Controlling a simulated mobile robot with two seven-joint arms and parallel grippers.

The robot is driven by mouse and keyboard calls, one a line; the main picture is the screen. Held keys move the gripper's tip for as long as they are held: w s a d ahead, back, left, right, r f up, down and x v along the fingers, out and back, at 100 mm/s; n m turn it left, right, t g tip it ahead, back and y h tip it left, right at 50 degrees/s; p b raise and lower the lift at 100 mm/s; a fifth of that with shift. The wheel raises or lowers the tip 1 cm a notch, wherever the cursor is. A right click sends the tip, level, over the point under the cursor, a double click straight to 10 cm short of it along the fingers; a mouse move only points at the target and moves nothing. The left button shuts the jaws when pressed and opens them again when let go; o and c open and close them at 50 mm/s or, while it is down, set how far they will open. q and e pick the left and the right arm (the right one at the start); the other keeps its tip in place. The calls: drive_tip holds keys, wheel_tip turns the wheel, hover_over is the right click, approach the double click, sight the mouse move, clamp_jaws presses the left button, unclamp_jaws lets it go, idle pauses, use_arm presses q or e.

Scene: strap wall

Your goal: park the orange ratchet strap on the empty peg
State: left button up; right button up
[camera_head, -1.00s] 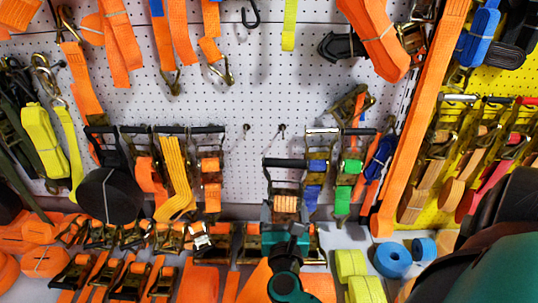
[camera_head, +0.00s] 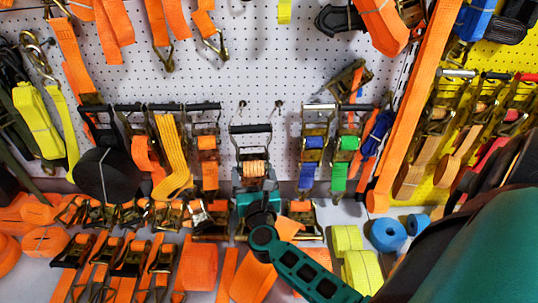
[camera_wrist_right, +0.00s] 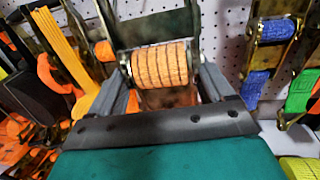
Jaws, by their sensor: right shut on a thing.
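The orange ratchet strap (camera_head: 254,168) hangs upright in my right gripper (camera_head: 257,192), with its black handle bar (camera_head: 250,129) on top. My right gripper is shut on its lower part; the wrist view shows the orange webbing roll (camera_wrist_right: 160,66) between the two grey fingers (camera_wrist_right: 160,88). The empty peg (camera_head: 278,105) is a pair of small hooks on the white pegboard, the other hook (camera_head: 242,104) being to its left. The handle bar shows below these hooks in the picture, a little left of centre between them. I cannot tell its depth from the board. My left gripper is not in view.
Ratchets with orange and yellow straps (camera_head: 172,150) hang to the left, and blue (camera_head: 313,142) and green (camera_head: 349,144) ones close on the right. The shelf below holds several ratchets and rolls, including a blue roll (camera_head: 387,235). The pegboard (camera_head: 270,65) above the empty peg is bare.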

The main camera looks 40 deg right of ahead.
drive_tip(key=shift+n+t+y, duration=0.4)
drive_tip(key=shift+n+y, duration=0.2)
drive_tip(key=shift+y, duration=0.1)
drive_tip(key=w, duration=0.4)
drive_tip(key=shift+w+r, duration=0.15)
drive_tip(key=shift+w, duration=0.2)
use_arm(q)
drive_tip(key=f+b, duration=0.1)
drive_tip(key=b, duration=0.1)
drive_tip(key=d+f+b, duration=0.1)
drive_tip(key=b, duration=0.1)
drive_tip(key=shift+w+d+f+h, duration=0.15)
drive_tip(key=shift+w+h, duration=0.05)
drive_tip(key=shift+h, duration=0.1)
use_arm(e)
drive_tip(key=w+d+f, duration=0.2)
drive_tip(key=w+d, duration=0.4)
drive_tip(key=w, duration=0.1)
drive_tip(key=shift+w, duration=0.2)
use_arm(q)
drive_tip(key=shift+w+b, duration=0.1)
drive_tip(key=shift+b, duration=0.25)
use_arm(e)
drive_tip(key=shift+d, duration=0.1)
